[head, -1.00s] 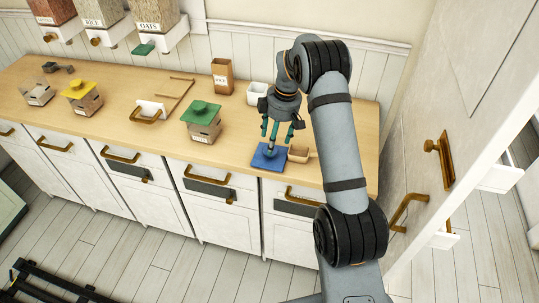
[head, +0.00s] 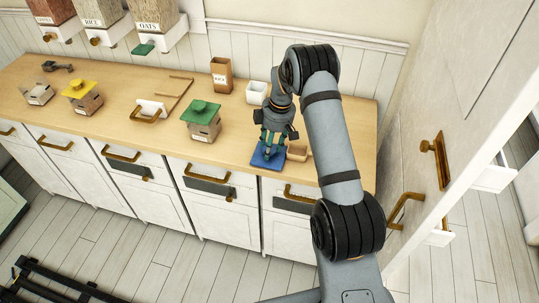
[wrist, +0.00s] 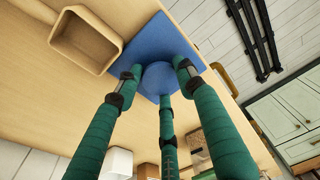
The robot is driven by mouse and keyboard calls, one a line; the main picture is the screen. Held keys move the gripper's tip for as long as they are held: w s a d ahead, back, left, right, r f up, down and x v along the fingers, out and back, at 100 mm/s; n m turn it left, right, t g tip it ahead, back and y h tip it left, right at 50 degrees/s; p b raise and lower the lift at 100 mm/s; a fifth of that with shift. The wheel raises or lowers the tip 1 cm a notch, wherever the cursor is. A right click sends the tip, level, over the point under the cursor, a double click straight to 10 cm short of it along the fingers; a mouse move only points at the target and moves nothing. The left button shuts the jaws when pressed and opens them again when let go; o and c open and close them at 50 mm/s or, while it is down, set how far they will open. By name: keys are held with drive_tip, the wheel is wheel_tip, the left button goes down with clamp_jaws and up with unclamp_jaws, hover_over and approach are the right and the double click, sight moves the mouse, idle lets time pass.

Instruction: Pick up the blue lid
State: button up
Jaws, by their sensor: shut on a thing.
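The blue lid (head: 264,158) is a flat square plate with a round knob, lying at the front edge of the wooden counter. It also shows in the wrist view (wrist: 150,42), where its round knob (wrist: 159,78) sits between my green fingers. My gripper (head: 271,146) is directly above the lid, with its fingers closed around the knob. In the wrist view my gripper (wrist: 158,80) has fingertips on both sides of the knob and one below it. The lid appears to rest on the counter; whether any gap lies under it cannot be told.
An open tan box (head: 299,152) stands right beside the lid. A green-lidded box (head: 203,122) and a yellow-lidded box (head: 83,97) stand to the left. A white cup (head: 257,92) and a brown rice box (head: 222,75) stand behind. The counter between is mostly clear.

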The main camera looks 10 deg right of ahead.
clamp_jaws()
idle(0.5)
